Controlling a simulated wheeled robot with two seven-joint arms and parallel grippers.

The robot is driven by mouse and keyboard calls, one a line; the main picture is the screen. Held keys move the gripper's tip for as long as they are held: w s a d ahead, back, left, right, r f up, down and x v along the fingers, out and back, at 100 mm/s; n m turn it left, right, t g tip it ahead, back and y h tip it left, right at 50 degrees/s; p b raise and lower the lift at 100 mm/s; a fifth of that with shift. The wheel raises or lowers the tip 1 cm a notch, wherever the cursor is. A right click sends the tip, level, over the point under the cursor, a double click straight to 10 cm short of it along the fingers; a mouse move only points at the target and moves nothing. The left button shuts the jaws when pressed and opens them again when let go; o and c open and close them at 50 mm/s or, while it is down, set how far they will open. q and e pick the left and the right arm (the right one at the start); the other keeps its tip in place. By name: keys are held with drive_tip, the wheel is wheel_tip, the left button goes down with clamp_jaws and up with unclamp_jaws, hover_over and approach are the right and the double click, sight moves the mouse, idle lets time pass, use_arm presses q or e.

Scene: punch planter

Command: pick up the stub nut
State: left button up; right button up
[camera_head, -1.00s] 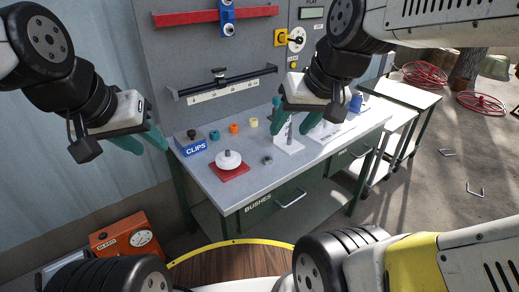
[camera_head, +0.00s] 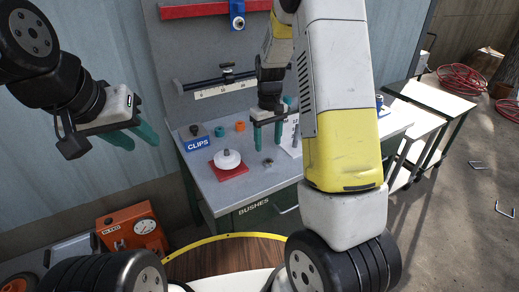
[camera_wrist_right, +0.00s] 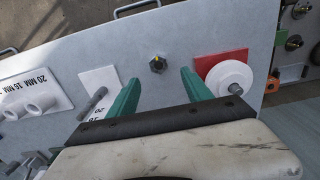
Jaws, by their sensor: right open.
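A small dark nut-like piece, which I take for the stub nut (camera_head: 268,162), lies on the grey bench right of the white knob on its red plate. The right wrist view also shows this dark nut (camera_wrist_right: 158,63) just beyond and between the fingertips. My right gripper (camera_head: 268,138) is open and empty, with its teal fingers pointing down above the bench near the nut. The right wrist view shows both its fingers (camera_wrist_right: 160,88) spread, not touching the nut. My left gripper (camera_head: 134,140) is open and empty, off the bench's left side.
The red plate with the white knob (camera_head: 228,160) sits close left of the nut. A white plate with a peg (camera_wrist_right: 99,90) stands on the nut's other side. A blue CLIPS box (camera_head: 198,144), a teal ring (camera_head: 219,132) and an orange ring (camera_head: 240,126) stand behind.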

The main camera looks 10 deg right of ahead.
sight(268, 163)
wheel_tip(268, 163, down, 8)
drive_tip(key=shift+d+r, duration=0.15)
drive_tip(key=shift+r, duration=0.05)
clamp_jaws()
idle(0.4)
